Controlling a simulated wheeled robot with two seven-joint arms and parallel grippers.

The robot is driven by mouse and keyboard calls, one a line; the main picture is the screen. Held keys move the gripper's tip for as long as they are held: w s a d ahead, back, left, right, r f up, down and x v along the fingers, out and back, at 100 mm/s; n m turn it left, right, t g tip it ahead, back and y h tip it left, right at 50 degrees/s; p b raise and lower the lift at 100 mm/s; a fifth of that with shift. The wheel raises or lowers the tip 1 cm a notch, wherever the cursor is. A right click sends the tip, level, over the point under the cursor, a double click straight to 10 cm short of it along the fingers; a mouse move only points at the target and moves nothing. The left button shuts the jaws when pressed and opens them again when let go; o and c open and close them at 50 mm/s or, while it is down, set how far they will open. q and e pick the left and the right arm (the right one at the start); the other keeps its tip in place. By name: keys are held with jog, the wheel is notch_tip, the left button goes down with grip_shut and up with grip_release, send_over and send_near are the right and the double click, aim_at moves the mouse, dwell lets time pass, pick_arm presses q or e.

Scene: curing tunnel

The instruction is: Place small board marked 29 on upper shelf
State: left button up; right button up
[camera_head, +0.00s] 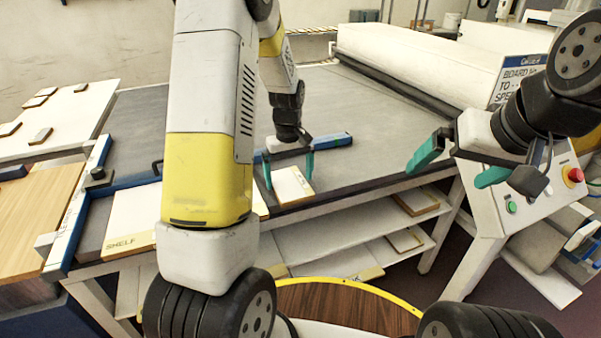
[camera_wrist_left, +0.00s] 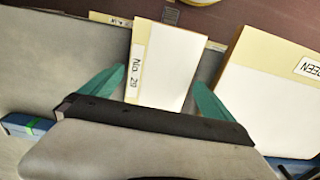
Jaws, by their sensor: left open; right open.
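The small cream board marked No. 29 (camera_wrist_left: 168,62) lies near the table's front edge; it also shows in the head view (camera_head: 293,187). My left gripper (camera_wrist_left: 160,82) is open, its teal fingers on either side of the board's near end. In the head view the left gripper (camera_head: 289,177) points down over that board. I cannot tell whether the fingers touch it. My right gripper (camera_head: 444,178) is open and empty, to the right of the table's front edge. The upper shelf (camera_head: 335,228) is under the table, partly hidden by my left arm and the table edge.
A larger board with a label ending "EEN" (camera_wrist_left: 272,105) lies beside board 29. A board marked SHELF (camera_head: 128,222) lies on the table at left. A lower shelf (camera_head: 340,259) sits beneath. A control box with a red button (camera_head: 574,175) stands right. The grey tabletop (camera_head: 385,145) has free room.

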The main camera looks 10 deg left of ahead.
pick_arm(q)
jog(key=shift+f, duration=0.6)
jog(key=c, duration=1.3)
jog(key=shift+r, duration=0.1)
